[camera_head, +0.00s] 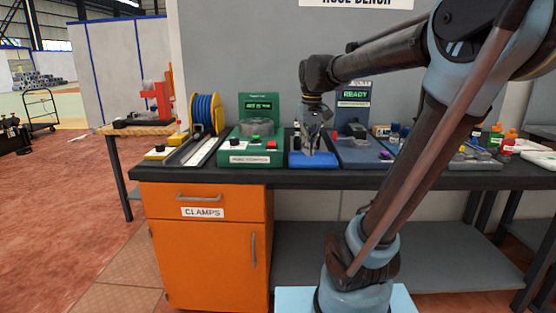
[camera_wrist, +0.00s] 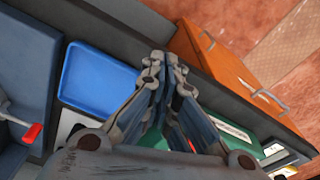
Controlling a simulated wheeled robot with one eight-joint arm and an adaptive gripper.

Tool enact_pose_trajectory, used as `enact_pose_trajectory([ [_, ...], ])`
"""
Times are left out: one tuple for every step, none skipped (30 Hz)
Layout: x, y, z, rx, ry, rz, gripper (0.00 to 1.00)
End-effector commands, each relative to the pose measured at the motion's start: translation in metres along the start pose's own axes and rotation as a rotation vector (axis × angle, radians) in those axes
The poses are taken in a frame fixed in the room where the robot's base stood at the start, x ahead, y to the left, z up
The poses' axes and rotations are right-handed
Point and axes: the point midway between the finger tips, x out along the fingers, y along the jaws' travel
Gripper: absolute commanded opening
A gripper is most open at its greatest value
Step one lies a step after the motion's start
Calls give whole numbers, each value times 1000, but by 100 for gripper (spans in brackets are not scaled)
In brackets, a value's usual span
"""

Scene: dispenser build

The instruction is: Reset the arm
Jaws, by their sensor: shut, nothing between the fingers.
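My arm reaches over the bench from the right in the head view, with its wrist bent down. My gripper (camera_head: 312,143) points downward above the blue tray (camera_head: 318,161) at the middle of the bench. In the wrist view the fingertips (camera_wrist: 164,58) meet with nothing between them. The blue tray also shows in the wrist view (camera_wrist: 95,80), left of the fingers, and its visible floor is empty. The gripper hides part of the tray's back in the head view.
A green machine (camera_head: 256,130) with buttons stands left of the tray. A grey-blue machine (camera_head: 356,140) with a "READY" screen stands right of it. A blue hose reel (camera_head: 206,114) is farther left. Small bottles (camera_head: 510,138) stand at the right. An orange cabinet (camera_head: 203,250) is below the bench.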

Motion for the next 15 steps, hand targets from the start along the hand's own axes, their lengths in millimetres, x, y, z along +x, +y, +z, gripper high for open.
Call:
enact_pose_trajectory([
  [8, 5, 16, 18, 7, 2, 0],
  [14, 7, 25, 28, 11, 3, 0],
  [20, 10, 37, 41, 16, 4, 0],
  [26, 12, 46, 51, 20, 5, 0],
  [31, 14, 54, 60, 24, 7, 0],
  [39, 17, 66, 74, 29, 8, 0],
  [45, 18, 74, 84, 34, 10, 0],
  [50, 20, 82, 93, 38, 11, 0],
  [59, 22, 93, 107, 43, 12, 0],
  [65, 23, 102, 117, 47, 14, 0],
  [72, 24, 110, 127, 51, 15, 0],
  [81, 25, 120, 140, 56, 17, 0],
  [88, 26, 128, 151, 61, 18, 0],
  [94, 27, 136, 160, 65, 20, 0],
  [104, 28, 146, 173, 71, 22, 0],
])
